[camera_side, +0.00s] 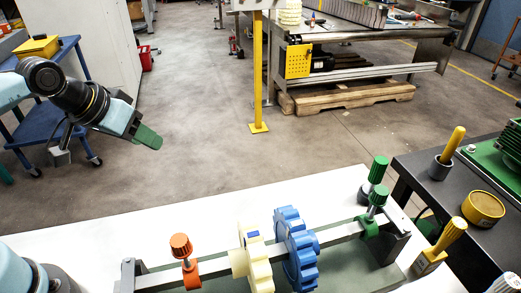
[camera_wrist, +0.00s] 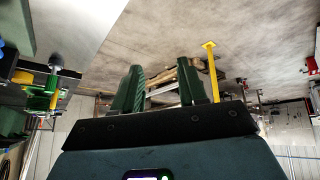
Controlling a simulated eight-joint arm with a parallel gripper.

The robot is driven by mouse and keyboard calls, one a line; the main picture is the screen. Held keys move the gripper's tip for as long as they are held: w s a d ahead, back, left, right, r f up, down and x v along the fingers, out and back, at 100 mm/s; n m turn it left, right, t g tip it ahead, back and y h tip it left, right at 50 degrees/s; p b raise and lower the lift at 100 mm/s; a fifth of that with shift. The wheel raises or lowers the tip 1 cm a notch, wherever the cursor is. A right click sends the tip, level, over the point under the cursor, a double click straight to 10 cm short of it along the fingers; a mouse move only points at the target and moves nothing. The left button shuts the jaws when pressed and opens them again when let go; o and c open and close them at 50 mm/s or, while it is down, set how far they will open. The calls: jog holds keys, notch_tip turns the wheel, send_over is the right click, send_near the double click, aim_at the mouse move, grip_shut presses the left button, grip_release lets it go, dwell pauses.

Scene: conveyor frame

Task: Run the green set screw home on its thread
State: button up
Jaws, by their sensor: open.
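Two green-knobbed screws show in the side view at the right end of the shaft. The nearer green set screw (camera_side: 377,195) stands upright in a green collar (camera_side: 368,228), with some grey shank showing below its knob. The other green knob (camera_side: 379,165) stands just behind it on a grey stem. I cannot tell how deep either thread sits. My gripper (camera_side: 148,137) is at the upper left, well away from both screws, above and beyond the white table. In the wrist view its fingers (camera_wrist: 162,72) are apart with nothing between them.
A grey shaft carries an orange collar (camera_side: 190,273) with an orange-knobbed screw (camera_side: 181,246), a cream gear (camera_side: 257,262) and a blue gear (camera_side: 298,250). A black bench (camera_side: 428,187) with yellow-handled tools stands at right. The white table (camera_side: 190,215) is clear behind the shaft.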

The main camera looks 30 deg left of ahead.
jog(key=w+d+r+n+g+h, duration=0.2)
jog(key=w+d+r+n, duration=0.2)
jog(key=w+d+r, duration=0.4)
jog(key=n+g+h, duration=0.1)
jog(key=n+g, duration=0.5)
jog(key=n, duration=0.2)
send_over(379, 188)
jog(key=a, duration=0.2)
jog(key=shift+w+f, duration=0.3)
jog(key=shift+w, duration=0.1)
jog(key=shift+n, duration=0.3)
jog(key=x, duration=0.5)
jog(key=shift+c, duration=0.2)
jog(key=shift+r, duration=0.1)
grip_shut()
jog(key=shift+o, duration=0.2)
grip_release()
